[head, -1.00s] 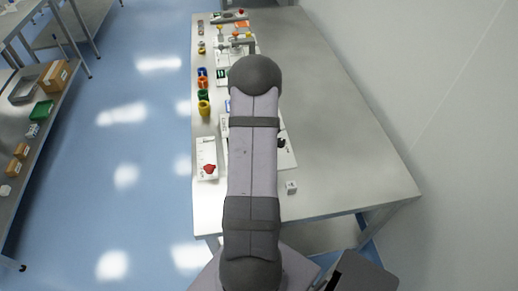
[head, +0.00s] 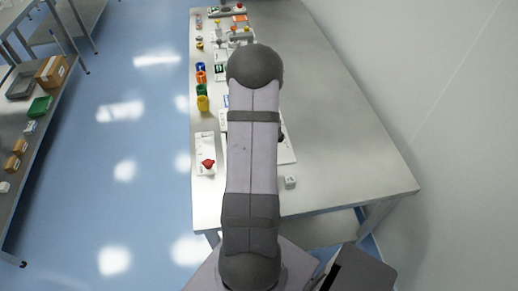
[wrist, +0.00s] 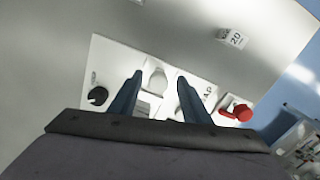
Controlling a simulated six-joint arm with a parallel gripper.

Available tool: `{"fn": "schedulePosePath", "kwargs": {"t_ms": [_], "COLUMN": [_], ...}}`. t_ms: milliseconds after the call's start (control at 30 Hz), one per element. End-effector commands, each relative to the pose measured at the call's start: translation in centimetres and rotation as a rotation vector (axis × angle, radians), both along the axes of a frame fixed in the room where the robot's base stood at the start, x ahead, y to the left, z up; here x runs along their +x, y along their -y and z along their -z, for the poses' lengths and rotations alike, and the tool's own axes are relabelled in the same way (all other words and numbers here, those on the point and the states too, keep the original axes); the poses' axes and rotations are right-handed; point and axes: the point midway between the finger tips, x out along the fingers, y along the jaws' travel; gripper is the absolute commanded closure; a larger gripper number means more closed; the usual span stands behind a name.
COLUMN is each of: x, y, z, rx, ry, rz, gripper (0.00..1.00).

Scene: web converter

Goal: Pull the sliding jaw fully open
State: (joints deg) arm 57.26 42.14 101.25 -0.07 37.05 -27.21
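My gripper (wrist: 160,76) shows in the wrist view as two dark blue fingers, apart, over a white panel (wrist: 104,58). A pale rounded part (wrist: 157,82) shows between the fingers; I cannot tell whether they touch it. Which part is the sliding jaw is not clear. The panel has a black knob (wrist: 98,96) at its left. In the head view my arm covers most of this panel (head: 286,155) and hides my gripper.
A red knob (wrist: 238,112) sits on a white plate right of the panel; this plate (head: 204,142) also shows in the head view. A small white block marked 20 (wrist: 233,38) stands nearby. Coloured cups (head: 202,103) line the left edge. The table's right side (head: 345,140) is clear.

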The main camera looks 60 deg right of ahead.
Motion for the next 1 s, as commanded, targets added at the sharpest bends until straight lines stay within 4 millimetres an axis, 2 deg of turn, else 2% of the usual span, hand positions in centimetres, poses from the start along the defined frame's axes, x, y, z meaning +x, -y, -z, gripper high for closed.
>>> {"fn": "schedulePosePath", "kwargs": {"t_ms": [433, 800, 1000], "x": [0.2, 0.2, 0.1], "y": [0.2, 0.2, 0.1], "z": [-0.8, -5.4, -7.1], "rx": [-0.007, -0.007, -0.004], "ry": [0.005, 0.005, 0.003], "rz": [0.000, 0.001, 0.001], "gripper": [0.57, 0.57, 0.57]}}
